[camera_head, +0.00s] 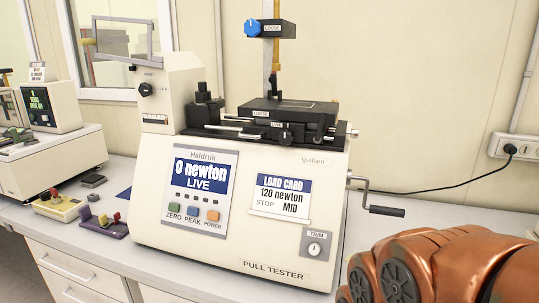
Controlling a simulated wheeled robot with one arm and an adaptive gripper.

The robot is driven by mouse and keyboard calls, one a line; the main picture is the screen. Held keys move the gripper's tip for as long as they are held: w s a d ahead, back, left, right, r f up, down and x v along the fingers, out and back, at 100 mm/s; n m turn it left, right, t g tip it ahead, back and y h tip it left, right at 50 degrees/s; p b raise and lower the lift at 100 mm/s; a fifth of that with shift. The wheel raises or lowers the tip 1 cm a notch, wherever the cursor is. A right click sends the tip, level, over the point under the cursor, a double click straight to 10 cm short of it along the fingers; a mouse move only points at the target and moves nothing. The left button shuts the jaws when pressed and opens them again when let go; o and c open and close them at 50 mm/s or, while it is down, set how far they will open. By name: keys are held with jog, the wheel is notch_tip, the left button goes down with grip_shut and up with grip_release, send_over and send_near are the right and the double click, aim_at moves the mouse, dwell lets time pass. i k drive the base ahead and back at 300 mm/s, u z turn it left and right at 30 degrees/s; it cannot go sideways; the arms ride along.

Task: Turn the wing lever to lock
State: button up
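The pull tester (243,225) stands on the bench, with a black clamp block (287,110) on top. A small black knob or lever (285,136) sits on the front of this block; its shape is too small to confirm as the wing lever. A blue knob (252,27) is on a black head above the block, with a small label beside it that I cannot read surely. Another black knob (146,89) is on the cream housing at the left. My copper-coloured arm fills the lower right corner, apart from these knobs. My gripper fingers are not visible.
A hand crank (386,211) sticks out from the tester's right side, near my arm. A display (198,173) reads 0 newton, LIVE; a load card (281,196) reads 120 newton, MID. Another machine (48,130) and small items stand left. A cable runs to a wall socket (512,147).

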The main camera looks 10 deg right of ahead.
aim_at(318, 139)
jog(key=z, duration=0.1)
jog(key=k, duration=0.95)
jog(key=z, duration=0.35)
